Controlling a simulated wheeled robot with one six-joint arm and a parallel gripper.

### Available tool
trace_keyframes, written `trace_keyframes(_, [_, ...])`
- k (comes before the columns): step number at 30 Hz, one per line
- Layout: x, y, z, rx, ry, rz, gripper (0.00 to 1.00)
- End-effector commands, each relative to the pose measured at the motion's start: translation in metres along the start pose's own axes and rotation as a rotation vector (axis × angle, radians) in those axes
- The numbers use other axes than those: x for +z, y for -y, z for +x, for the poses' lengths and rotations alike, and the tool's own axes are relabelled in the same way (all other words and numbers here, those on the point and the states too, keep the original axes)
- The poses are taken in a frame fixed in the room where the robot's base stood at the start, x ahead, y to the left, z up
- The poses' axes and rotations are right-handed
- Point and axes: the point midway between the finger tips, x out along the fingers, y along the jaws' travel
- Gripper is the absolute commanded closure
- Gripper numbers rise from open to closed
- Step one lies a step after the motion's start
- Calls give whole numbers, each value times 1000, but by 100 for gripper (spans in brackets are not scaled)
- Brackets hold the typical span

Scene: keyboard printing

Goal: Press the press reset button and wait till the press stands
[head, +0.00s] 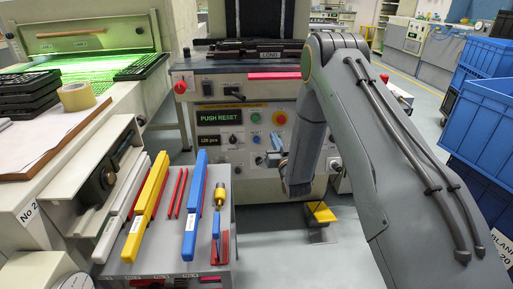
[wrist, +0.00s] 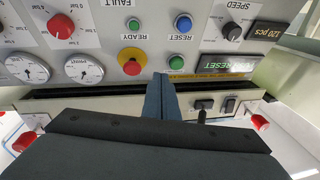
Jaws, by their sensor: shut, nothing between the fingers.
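The press (head: 240,90) stands ahead, with a display (head: 220,118) reading PUSH RESET on its front panel. The round blue button (head: 256,139) labelled RESET sits on that panel; it also shows in the wrist view (wrist: 183,22), where the labels are upside down. My gripper (head: 271,158) is in front of the panel, below and slightly right of the blue button. In the wrist view its shut, empty fingers (wrist: 160,84) point at the panel between a green button (wrist: 176,62) and the red-on-yellow stop button (wrist: 132,66). Contact with the panel cannot be told.
A READY button (wrist: 133,25), a speed knob (wrist: 232,31) and gauges (wrist: 83,69) surround the blue button. A grey tool cart (head: 185,235) with coloured squeegees stands at front left. Blue crates (head: 485,120) stand at right. A yellow pedal (head: 320,213) lies on the floor.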

Motion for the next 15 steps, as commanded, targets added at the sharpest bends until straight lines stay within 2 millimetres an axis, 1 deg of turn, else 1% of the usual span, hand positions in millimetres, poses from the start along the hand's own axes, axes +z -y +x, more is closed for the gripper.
trace_keyframes(1, [12, 5, 0, -28, -11, 6, 100])
trace_keyframes(4, [21, 19, -3, -86, -32, 24, 100])
trace_keyframes(9, [33, 39, -10, -175, -64, 55, 100])
trace_keyframes(15, [39, 54, -17, -239, -85, 80, 100])
